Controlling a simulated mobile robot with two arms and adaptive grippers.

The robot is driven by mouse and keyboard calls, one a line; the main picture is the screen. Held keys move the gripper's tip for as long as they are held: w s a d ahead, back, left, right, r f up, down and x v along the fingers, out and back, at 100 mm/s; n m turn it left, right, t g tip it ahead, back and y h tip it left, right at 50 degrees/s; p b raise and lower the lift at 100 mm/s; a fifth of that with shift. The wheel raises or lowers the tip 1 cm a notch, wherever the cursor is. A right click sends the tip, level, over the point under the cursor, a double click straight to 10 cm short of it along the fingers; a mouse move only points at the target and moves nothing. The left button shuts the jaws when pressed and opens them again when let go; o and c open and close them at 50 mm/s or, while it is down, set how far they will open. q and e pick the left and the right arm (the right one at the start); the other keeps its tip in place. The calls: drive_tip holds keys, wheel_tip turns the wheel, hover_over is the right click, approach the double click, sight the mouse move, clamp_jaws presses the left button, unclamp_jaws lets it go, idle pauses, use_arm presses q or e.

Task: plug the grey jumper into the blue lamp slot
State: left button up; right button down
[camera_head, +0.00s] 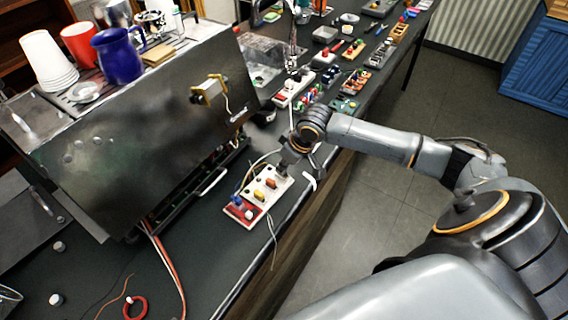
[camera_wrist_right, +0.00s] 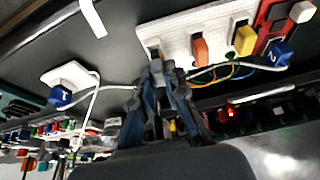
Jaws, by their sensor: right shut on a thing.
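A white board (camera_head: 262,190) with a red end lies on the dark bench, in front of the brewer. It carries orange, yellow and blue pieces; it also shows in the wrist view (camera_wrist_right: 207,28). There, an orange piece (camera_wrist_right: 200,50), a yellow piece (camera_wrist_right: 243,40) and a blue piece (camera_wrist_right: 279,54) stand in a row. My right gripper (camera_head: 286,168) points down at the board's far end; in the wrist view its fingertips (camera_wrist_right: 156,66) are shut at the board's end, beside the orange piece. What they hold is mostly hidden, so I cannot make out the grey jumper or the blue lamp slot clearly.
The large metal brewer (camera_head: 140,130) stands left of the board, with cups and a blue jug (camera_head: 118,55) on top. Thin wires run around the board. A second white block with a blue plug (camera_wrist_right: 60,95) lies nearby. Several small parts line the bench behind.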

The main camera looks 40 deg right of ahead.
drive_tip(key=shift+f+p, duration=0.55)
drive_tip(key=shift+p, duration=0.05)
idle(1.0)
drive_tip(key=shift+p, duration=0.5)
idle(0.3)
drive_tip(key=c, duration=1.3)
unclamp_jaws()
drive_tip(key=shift+r, duration=0.2)
drive_tip(key=v, duration=1.1)
drive_tip(key=shift+s+r, duration=0.15)
drive_tip(key=shift+r, duration=0.2)
